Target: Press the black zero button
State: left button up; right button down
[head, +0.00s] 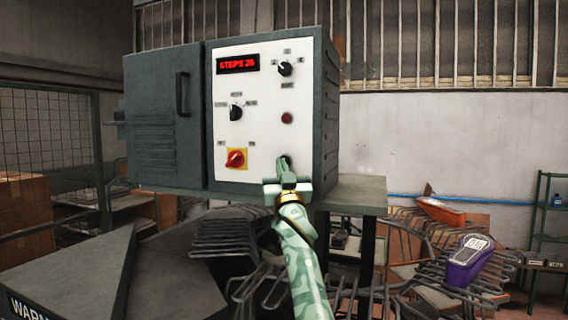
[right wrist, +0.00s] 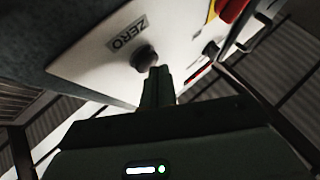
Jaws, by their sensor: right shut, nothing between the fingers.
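The black zero button (right wrist: 146,58) sticks out of the white panel beside a label (right wrist: 127,35) reading ZERO in the right wrist view. My right gripper is shut and empty. Its fingertips (right wrist: 158,72) are right at the button in the right wrist view; I cannot tell whether they touch it. The white control panel (head: 262,100) is on the front of a grey cabinet. My left gripper is not in view.
The panel also carries a red display (head: 237,64) reading STEPS 26, black knobs (head: 284,69) and (head: 236,112), a red button (head: 287,118) and a red-yellow switch (head: 236,159). Wire racks (head: 245,230) stand below. A purple device (head: 468,262) lies at the right.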

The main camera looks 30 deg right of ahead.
jog(key=shift+w+d, duration=0.3)
jog(key=shift+d, duration=0.05)
dwell(0.5)
jog(key=shift+s+a, duration=0.1)
dwell(0.3)
jog(key=shift+s+a, duration=0.5)
jog(key=shift+p, duration=0.3)
jog(key=s+a+p, duration=0.2)
jog(key=s+a, duration=0.1)
jog(key=shift+s+a, duration=0.15)
jog(key=shift+a, duration=0.25)
dwell(0.5)
